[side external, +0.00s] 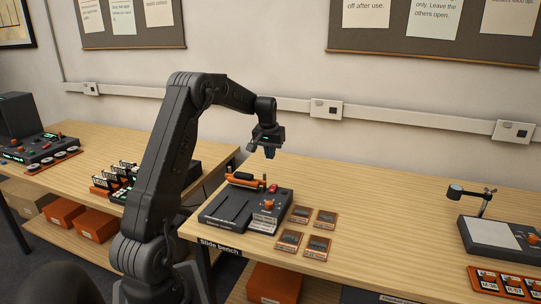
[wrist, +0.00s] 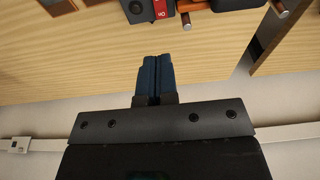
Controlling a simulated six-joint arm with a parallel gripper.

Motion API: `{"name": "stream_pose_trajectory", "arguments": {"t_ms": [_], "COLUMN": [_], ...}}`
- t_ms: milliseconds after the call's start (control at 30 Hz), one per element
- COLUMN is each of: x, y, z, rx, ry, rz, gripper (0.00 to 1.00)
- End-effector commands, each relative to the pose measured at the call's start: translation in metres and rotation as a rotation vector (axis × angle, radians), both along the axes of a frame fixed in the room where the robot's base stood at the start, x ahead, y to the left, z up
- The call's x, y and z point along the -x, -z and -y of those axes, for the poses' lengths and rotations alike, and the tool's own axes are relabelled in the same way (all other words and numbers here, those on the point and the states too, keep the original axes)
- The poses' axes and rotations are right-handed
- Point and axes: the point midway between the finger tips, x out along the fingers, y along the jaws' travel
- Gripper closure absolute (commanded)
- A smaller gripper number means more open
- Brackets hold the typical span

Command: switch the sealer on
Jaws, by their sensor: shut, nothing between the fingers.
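The sealer (side external: 232,208) appears to be the dark flat machine with an orange bar (side external: 246,180) on the bench labelled "Slide bench". A red switch (side external: 272,188) sits near its back right corner, above an orange knob (side external: 269,204). In the wrist view the red switch (wrist: 188,7) with white marks shows at the top edge, partly cut off; which way it is set I cannot tell. My gripper (side external: 269,154) is above and behind the machine, apart from it. Its blue fingers (wrist: 154,57) are shut and empty, over bare bench in the wrist view.
Several small framed slides (side external: 300,214) lie right of the machine. A light panel with a lamp (side external: 490,238) and an orange tray (side external: 480,282) stand farther right. The wall with sockets (side external: 326,109) is behind. Bench between the slides and the panel is clear.

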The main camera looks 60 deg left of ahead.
Motion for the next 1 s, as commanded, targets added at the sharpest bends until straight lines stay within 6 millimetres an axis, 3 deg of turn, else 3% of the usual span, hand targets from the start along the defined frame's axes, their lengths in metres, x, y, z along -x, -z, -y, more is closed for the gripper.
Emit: {"name": "stream_pose_trajectory", "arguments": {"t_ms": [567, 767, 1000], "x": [-0.009, -0.013, -0.020], "y": [0.001, 0.030, 0.079], "z": [-0.010, -0.014, -0.021], "rx": [-0.003, -0.001, -0.001], "ry": [-0.001, -0.001, -0.001], "rz": [0.004, 0.002, 0.003], "gripper": [1.00, 1.00, 1.00]}}
